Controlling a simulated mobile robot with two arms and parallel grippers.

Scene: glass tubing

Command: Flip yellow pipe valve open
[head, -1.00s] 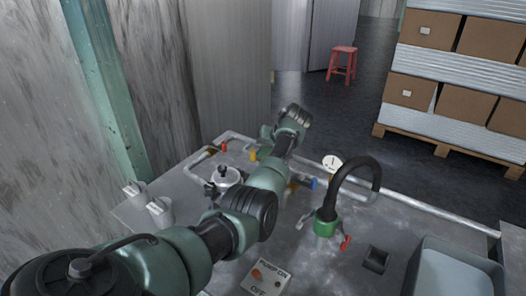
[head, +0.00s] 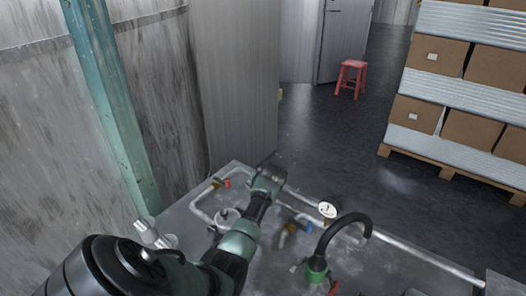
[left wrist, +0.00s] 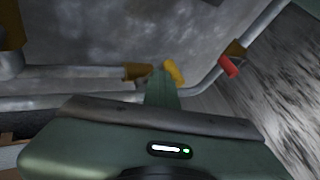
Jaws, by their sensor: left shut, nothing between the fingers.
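In the left wrist view, the yellow valve handle (left wrist: 174,72) is a small yellow tab beside a brass valve fitting (left wrist: 137,72) on a grey pipe. My left gripper (left wrist: 162,88) is shut and empty, its green fingertip right at the yellow handle. I cannot tell whether they touch. In the head view, my left arm reaches over the pipework, and I cannot make out the yellow handle or the fingertips there. My right gripper is in neither view.
A red handle (head: 227,183) is on the pipe to the left of my wrist; it also shows in the left wrist view (left wrist: 229,66). A blue handle (head: 309,228), a round gauge (head: 327,209) and a black hose (head: 343,229) with a green base stand to the right.

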